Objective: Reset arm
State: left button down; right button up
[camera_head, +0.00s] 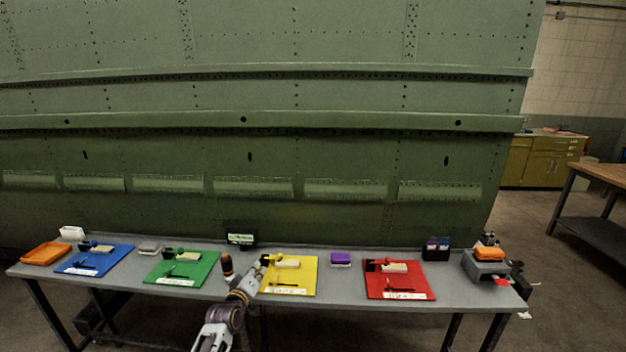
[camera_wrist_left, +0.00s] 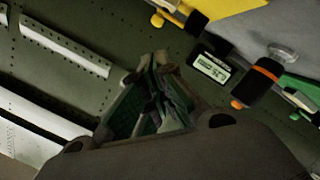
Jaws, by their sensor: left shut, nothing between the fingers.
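My left arm comes up from the bottom of the head view. Its gripper (camera_head: 255,272) is over the workbench (camera_head: 340,298), by the left edge of the yellow mat (camera_head: 306,285) in that picture. In the left wrist view the left gripper (camera_wrist_left: 158,75) has its fingers together with nothing seen between them. My right gripper is in neither view.
The bench carries blue (camera_head: 95,266), green (camera_head: 205,262) and red (camera_head: 392,284) mats with tools and an orange tray (camera_head: 46,253). A black-and-orange cylinder (camera_head: 227,266) stands close to my left gripper. The green fuselage panel (camera_head: 250,150) rises behind.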

pick_arm(q)
jog(key=s+d+f+m+g, duration=0.2)
jog(key=s+f+m+g, duration=0.3)
jog(key=s, duration=0.6)
jog(key=s+a+f+m+g+y, duration=0.15)
jog(key=s+g, duration=0.25)
jog(key=s, duration=1.2)
jog(key=s+a+m+g+y, duration=0.1)
jog(key=s+a+m+g, duration=0.15)
jog(key=s, duration=1.45)
notch_tip(320, 180, down, 34)
jog(key=s+g, duration=0.2)
jog(key=s, duration=0.1)
jog(key=s+a+f, duration=0.1)
jog(key=s+f, duration=0.8)
jog(key=s, duration=0.2)
jog(key=s+a+f+m+g, duration=0.1)
jog(key=s+a+f, duration=0.1)
jog(key=s+f, duration=0.8)
jog(key=shift+s+a, duration=0.3)
jog(key=shift+s, duration=0.05)
